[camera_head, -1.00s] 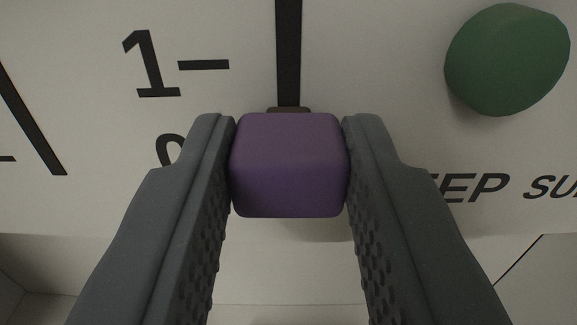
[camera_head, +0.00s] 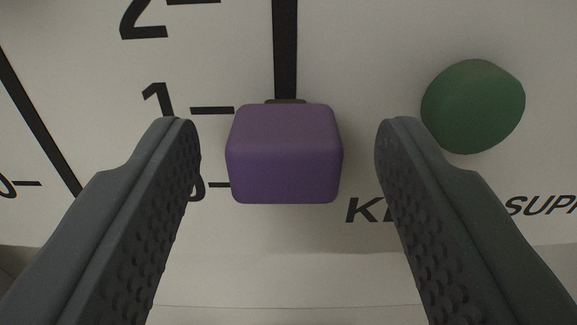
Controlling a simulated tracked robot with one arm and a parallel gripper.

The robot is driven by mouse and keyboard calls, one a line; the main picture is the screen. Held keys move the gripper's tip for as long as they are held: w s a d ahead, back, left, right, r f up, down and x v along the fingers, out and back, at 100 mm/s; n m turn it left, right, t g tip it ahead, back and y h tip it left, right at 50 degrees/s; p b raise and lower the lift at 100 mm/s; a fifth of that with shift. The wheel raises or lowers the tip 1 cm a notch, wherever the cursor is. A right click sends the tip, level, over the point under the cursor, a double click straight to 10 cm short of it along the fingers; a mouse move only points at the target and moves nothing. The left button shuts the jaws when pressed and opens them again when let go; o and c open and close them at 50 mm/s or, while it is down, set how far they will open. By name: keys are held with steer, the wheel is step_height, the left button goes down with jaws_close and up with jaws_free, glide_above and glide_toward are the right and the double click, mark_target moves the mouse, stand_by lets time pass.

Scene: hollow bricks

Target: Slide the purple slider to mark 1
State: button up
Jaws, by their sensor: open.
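The purple slider (camera_head: 284,154) is a rounded block on a dark vertical track (camera_head: 285,50) in a white panel. The dark base at its top edge shows about level with the dash of mark 1 (camera_head: 211,110). The block's body hangs lower in the picture, between mark 1 and the dash of mark 0 (camera_head: 219,185), whose numeral is partly hidden by my left finger. My gripper (camera_head: 288,135) is open around the slider, with a clear gap on both sides and no contact.
A green round knob (camera_head: 474,106) stands out from the panel just right of my right finger. Mark 2 (camera_head: 145,18) is higher on the scale. Another dark track (camera_head: 38,120) is at the far left. A pale ledge (camera_head: 280,280) lies below.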

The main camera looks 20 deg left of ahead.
steer(key=b+v, duration=0.3)
steer(key=v, duration=1)
steer(key=shift+s+b, duration=0.15)
steer(key=shift+b, duration=0.2)
steer(key=shift+d+r, duration=0.1)
steer(key=shift+r, duration=0.05)
